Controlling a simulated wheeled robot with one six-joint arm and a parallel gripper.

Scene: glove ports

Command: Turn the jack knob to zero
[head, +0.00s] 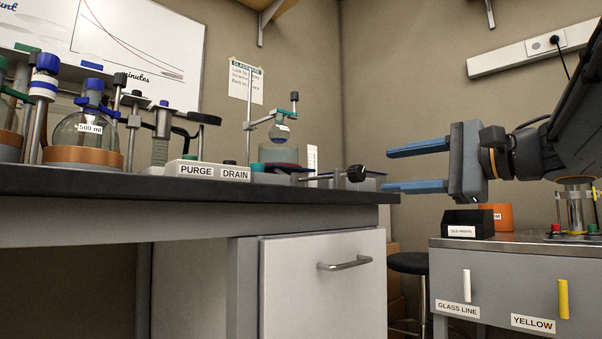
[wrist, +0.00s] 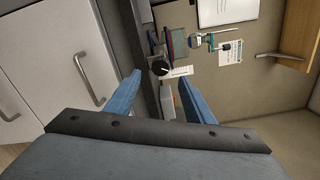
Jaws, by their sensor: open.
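The jack knob (head: 356,173) is a small black knob on a metal rod near the right end of the dark bench. The rod runs left toward a low jack under a glass bath (head: 278,153). In the wrist view the knob (wrist: 159,68) is dark and round with a pale mark on its face, and it appears between the fingertips. My gripper (head: 387,170) has two blue fingers, spread apart and empty, pointing left toward the knob. In the wrist view my gripper (wrist: 160,77) is also open, with the knob beyond its tips. Any zero mark is too small to read.
A PURGE/DRAIN panel (head: 213,171) and glassware stand left on the bench (head: 180,185). A white upright scale (head: 312,160) stands behind the rod. A black tray (head: 467,223) and an orange container (head: 497,217) sit on the right cabinet below my gripper.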

